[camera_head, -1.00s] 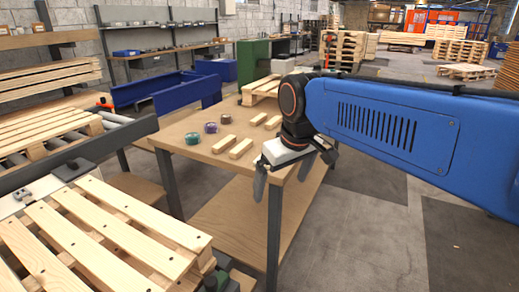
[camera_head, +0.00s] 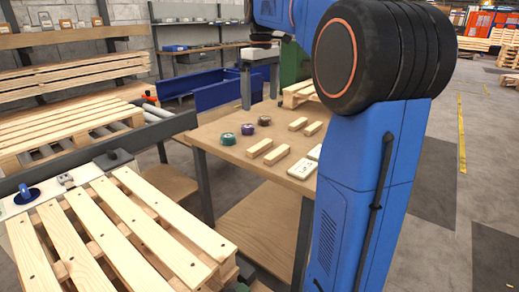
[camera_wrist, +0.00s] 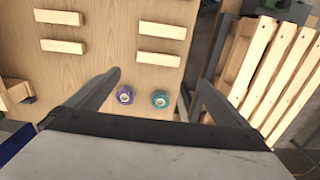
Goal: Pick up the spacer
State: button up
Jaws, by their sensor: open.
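Several short pale wooden blocks, which look like the spacers, lie on the wooden table (camera_head: 228,157). In the head view two are nearer, a left one (camera_head: 259,148) and a right one (camera_head: 278,155), and two lie farther back (camera_head: 298,124) (camera_head: 312,128). The wrist view shows blocks at upper left (camera_wrist: 63,46) and upper middle (camera_wrist: 159,59). My gripper (camera_wrist: 155,78) is open and empty above the table, fingers apart, with the table below.
Teal (camera_head: 227,139), purple (camera_head: 247,129) and brown (camera_head: 264,121) rolls stand on the table. A white flat item (camera_head: 303,168) lies near its right edge. A slatted pallet (camera_head: 150,230) is at the front left. A blue bin (camera_head: 215,92) stands behind.

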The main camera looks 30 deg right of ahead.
send_over(260, 145)
jog(key=f, duration=1.2)
jog(key=shift+s+d, duration=0.2)
jog(key=shift+w+a+f, duration=0.1)
jog(key=shift+w+f, duration=0.05)
jog(key=shift+f, duration=1.2)
jog(key=shift+w+a+f, duration=0.1)
jog(key=shift+f, duration=1.2)
jog(key=c, duration=0.7)
